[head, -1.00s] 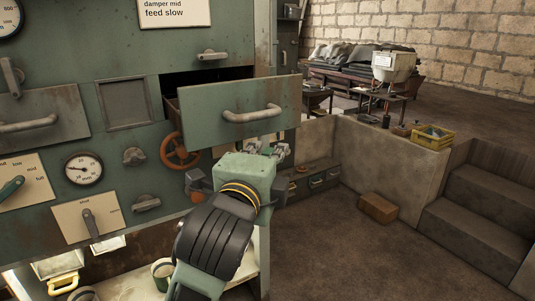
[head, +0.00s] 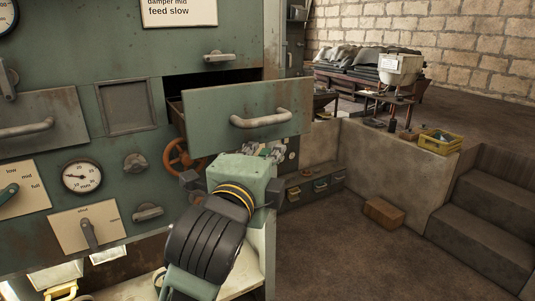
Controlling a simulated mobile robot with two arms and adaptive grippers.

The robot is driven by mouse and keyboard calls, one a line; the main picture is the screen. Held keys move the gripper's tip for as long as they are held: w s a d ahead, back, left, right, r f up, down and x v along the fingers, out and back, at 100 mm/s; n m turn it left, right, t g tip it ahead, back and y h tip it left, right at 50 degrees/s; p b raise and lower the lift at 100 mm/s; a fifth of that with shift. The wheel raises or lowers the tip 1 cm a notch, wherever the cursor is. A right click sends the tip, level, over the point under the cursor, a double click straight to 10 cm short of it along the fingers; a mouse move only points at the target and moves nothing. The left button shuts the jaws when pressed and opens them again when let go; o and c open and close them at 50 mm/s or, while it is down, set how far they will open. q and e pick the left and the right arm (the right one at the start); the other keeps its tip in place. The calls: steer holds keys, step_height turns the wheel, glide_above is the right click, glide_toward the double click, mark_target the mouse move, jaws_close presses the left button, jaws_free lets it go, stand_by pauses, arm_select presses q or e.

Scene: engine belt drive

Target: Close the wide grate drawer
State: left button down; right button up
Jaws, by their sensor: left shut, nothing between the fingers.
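The wide grate drawer (head: 210,113) stands pulled out of the green panel in the head view, with a dark gap behind its front. Its grey bar handle (head: 262,120) is on the front face. My left gripper (head: 268,152) is shut and empty just below the handle, near the drawer front's lower edge. I cannot tell whether it touches the drawer. My right gripper is not in view.
A second drawer front with a handle (head: 28,130) is at the left. An orange-brown handwheel (head: 183,157), a gauge (head: 82,176) and levers sit on the panel below. Open floor lies to the right, with a cardboard box (head: 383,213) and steps (head: 480,225).

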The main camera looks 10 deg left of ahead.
arm_select(q)
steer(key=w+a+p, duration=0.2)
steer(key=w+a, duration=0.2)
steer(key=w, duration=0.1)
steer(key=w+a+p, duration=0.1)
steer(key=w+a, duration=0.3)
steer(key=w, duration=0.2)
steer(key=w+a+p, duration=0.2)
steer(key=w+a, duration=0.2)
steer(key=w, duration=0.1)
steer(key=shift+w+p, duration=0.2)
steer(key=shift+p, duration=0.1)
